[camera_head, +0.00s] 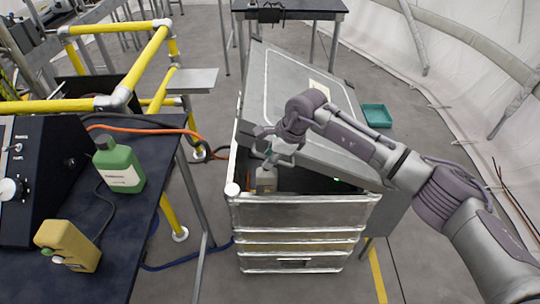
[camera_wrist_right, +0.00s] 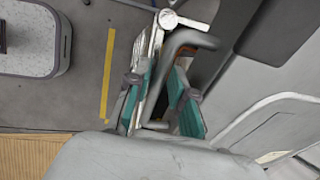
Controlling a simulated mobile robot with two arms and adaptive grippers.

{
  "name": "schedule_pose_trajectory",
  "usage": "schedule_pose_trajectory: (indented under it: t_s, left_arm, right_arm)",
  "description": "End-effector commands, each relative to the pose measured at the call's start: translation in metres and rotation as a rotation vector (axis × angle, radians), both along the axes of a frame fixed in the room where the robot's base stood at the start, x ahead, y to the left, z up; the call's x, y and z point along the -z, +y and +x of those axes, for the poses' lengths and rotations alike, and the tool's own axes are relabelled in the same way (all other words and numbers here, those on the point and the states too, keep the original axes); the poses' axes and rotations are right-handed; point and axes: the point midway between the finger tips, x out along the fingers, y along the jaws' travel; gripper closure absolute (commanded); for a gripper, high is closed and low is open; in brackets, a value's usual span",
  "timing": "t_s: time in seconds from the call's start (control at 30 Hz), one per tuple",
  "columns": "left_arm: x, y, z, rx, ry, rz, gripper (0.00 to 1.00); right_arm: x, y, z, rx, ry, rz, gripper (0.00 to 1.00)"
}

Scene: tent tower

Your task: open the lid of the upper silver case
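The upper silver case (camera_head: 300,212) sits on top of a stack of silver cases. Its grey lid (camera_head: 300,85) is raised and tilted, with a dark gap at the left and front showing the inside. My right gripper (camera_head: 272,157) is at the gap, by the lid's lower left part. In the right wrist view, its teal-padded fingers (camera_wrist_right: 160,105) are apart, beside the case's metal rim; a grey bent bar shows between them. Whether they touch the lid is unclear. My left gripper is not in view.
A teal tray (camera_head: 376,115) lies on the floor beyond the lid. Another table (camera_head: 310,6) is at the back.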

Motion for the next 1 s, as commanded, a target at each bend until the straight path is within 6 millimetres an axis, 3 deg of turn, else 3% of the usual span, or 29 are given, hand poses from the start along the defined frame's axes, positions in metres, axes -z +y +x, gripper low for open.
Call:
schedule_pose_trajectory:
  t_s: [0.13,0.27,0.3,1.0]
  left_arm:
    - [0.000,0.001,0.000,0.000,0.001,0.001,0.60]
    - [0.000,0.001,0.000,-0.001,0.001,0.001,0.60]
    - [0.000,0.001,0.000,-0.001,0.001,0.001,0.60]
    - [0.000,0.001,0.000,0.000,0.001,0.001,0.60]
  right_arm:
    - [0.000,0.000,0.000,0.000,0.000,0.000,0.77]
    - [0.000,0.000,0.000,0.000,0.000,0.000,0.99]
    - [0.000,0.000,0.000,0.000,0.000,0.000,1.00]
    - [-0.011,-0.005,0.002,0.003,-0.006,0.023,1.00]
